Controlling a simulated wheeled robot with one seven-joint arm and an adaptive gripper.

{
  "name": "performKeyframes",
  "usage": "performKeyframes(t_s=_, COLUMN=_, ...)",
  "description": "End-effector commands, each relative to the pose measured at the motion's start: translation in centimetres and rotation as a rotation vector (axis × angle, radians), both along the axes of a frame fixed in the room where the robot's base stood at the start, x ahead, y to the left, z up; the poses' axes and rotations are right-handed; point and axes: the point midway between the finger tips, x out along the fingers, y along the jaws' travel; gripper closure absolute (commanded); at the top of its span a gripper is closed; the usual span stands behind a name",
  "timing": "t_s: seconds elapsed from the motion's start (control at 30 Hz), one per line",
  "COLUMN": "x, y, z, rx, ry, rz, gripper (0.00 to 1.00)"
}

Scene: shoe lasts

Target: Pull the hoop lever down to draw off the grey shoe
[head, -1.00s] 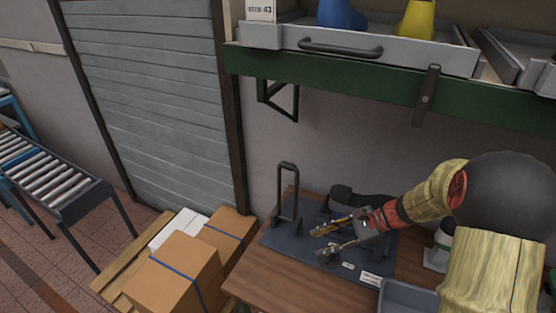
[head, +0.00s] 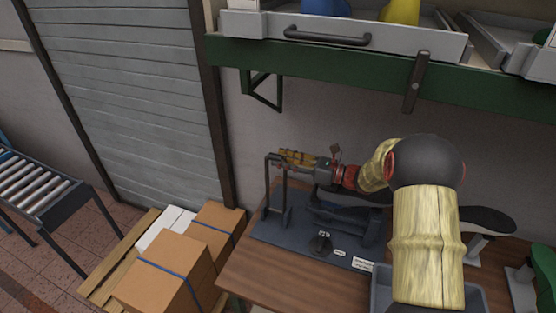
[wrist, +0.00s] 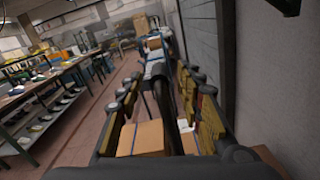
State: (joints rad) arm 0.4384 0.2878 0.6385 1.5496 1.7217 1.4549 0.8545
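The hoop lever (head: 286,195) is a dark upright frame at the left of a dark base plate (head: 275,232) on the wooden bench. My gripper (head: 285,158) is at the top of the hoop, coming from the right. In the wrist view, the yellow-padded fingers of my gripper (wrist: 166,88) are spread apart, with a dark bar of the hoop (wrist: 184,95) between them. I see no clear grip on it. A dark grey shoe-like shape (head: 345,208) lies on the fixture right of the hoop, partly hidden by my arm; its details are hard to tell.
A grey tray (head: 385,290) stands at the bench's front right. Dark soles on a stand (head: 488,217) are further right. A green shelf (head: 350,75) with a grey drawer hangs above. Strapped cartons (head: 170,270) stand left of the bench.

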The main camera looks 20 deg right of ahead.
Motion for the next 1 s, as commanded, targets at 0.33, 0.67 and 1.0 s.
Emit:
performKeyframes(t_s=0.33, x=1.11, y=1.55, z=-0.01, rx=-0.001, ry=0.0, rz=0.0, gripper=0.63)
performKeyframes(t_s=0.67, x=1.09, y=1.52, z=-0.02, rx=-0.001, ry=0.0, rz=0.0, gripper=0.73)
performKeyframes(t_s=1.0, x=1.08, y=1.51, z=-0.03, rx=-0.002, ry=0.0, rz=-0.001, gripper=0.93)
